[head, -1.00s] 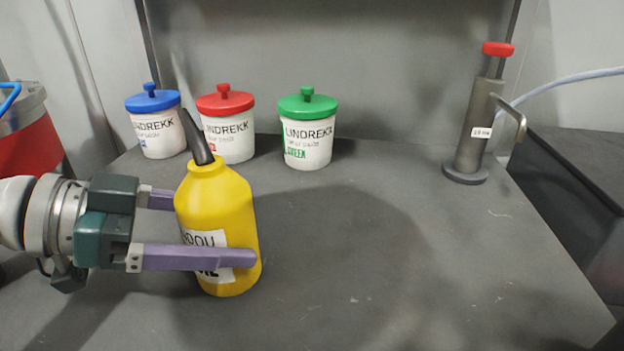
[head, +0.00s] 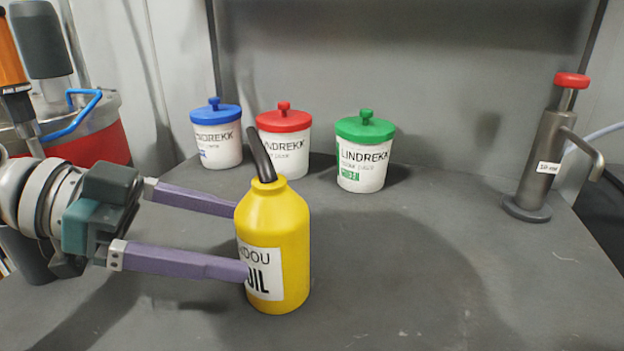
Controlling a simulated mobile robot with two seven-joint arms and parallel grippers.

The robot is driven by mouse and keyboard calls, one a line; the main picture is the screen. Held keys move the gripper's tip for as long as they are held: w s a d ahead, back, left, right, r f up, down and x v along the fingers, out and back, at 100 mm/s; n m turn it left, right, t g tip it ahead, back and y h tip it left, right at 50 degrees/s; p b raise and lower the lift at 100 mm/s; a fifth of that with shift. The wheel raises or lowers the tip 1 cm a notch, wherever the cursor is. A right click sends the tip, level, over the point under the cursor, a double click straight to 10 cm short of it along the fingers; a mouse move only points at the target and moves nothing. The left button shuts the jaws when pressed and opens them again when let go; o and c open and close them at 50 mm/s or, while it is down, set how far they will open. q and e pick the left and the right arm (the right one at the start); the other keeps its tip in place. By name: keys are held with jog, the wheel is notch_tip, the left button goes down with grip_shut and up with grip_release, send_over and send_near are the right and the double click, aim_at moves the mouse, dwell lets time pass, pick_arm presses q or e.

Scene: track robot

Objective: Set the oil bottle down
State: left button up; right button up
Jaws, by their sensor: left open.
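The yellow oil bottle (head: 288,225) with a dark curved spout stands upright on the grey worktop (head: 400,270), in the middle of the head view. Its white label is partly visible. My left gripper (head: 240,238) comes in from the left and is open. Its two purple fingers point at the bottle's left side, and the near fingertip overlaps the label's edge. I cannot tell whether a fingertip touches the bottle. My right gripper is not in view.
White tubs with a blue lid (head: 216,112), a red lid (head: 284,119) and a green lid (head: 365,128) stand behind the bottle. A grey pump with a red knob (head: 540,160) stands at the right. The worktop between is clear.

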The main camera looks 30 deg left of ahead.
pick_arm(q)
jog(key=v, duration=0.6)
jog(key=shift+s+r, duration=0.1)
jog(key=shift+s, duration=0.05)
